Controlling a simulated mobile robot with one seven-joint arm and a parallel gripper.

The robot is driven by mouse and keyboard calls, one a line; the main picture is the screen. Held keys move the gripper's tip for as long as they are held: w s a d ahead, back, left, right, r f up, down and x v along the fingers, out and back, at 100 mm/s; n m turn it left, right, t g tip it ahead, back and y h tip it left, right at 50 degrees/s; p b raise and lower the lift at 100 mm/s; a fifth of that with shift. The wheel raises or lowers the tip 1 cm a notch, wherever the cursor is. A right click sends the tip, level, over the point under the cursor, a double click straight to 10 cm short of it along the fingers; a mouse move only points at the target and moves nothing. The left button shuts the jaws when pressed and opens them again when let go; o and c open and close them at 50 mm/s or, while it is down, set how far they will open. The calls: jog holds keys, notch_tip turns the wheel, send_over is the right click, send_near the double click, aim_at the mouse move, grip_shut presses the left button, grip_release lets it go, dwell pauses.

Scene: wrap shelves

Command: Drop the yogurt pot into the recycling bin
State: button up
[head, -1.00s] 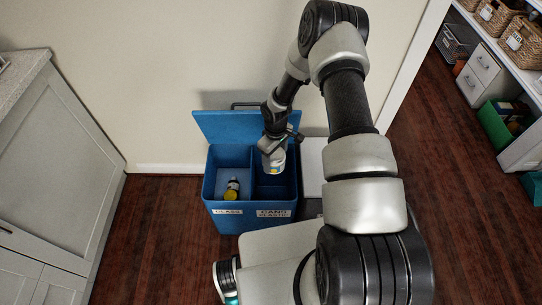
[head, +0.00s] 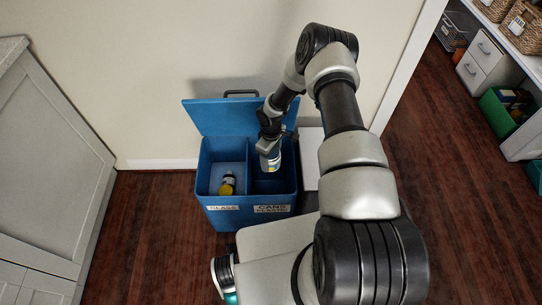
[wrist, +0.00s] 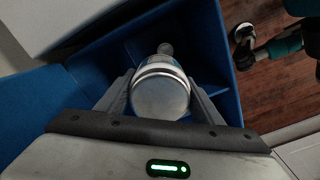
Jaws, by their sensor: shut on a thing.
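The yogurt pot (head: 270,162) is a small pale cylinder with a blue and yellow band. My gripper (head: 268,150) is shut on it and holds it over the right compartment of the open blue recycling bin (head: 225,219). That compartment's front label reads CANS with a second line, too small to read surely. In the wrist view the pot's round grey end (wrist: 160,97) faces the camera between the two fingers of my gripper (wrist: 160,95), with the bin's blue walls (wrist: 212,60) around it. How far it reaches below the rim is unclear.
The bin's left compartment, labelled GLASS, holds a jar with a yellow part (head: 227,184). The raised lid (head: 215,117) leans near the wall behind. A grey cabinet (head: 50,165) stands left. Shelves with baskets (head: 522,25) and a green crate (head: 500,115) are at right.

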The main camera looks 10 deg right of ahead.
jog(key=shift+f, duration=0.1)
jog(key=o, duration=1.1)
notch_tip(320, 180, up, 18)
jog(key=p, duration=0.3)
jog(key=shift+f, duration=0.25)
